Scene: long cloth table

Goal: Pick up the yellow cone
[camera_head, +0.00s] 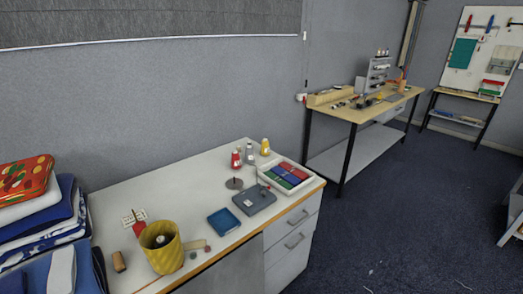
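A small yellow cone (265,147) stands upright near the back right of the white table (205,199). It looks like a thread cone with a narrow top. A grey-white cone (250,154) stands just left of it, and a red cone (236,160) stands left of that. Neither of my grippers shows in this view.
A tray of coloured pieces (286,176) lies right of the cones. A grey box (254,199), a blue dish (224,220) and a yellow ribbed pot (162,248) stand nearer. Folded cloths (40,222) and a patterned red box (25,178) fill the left.

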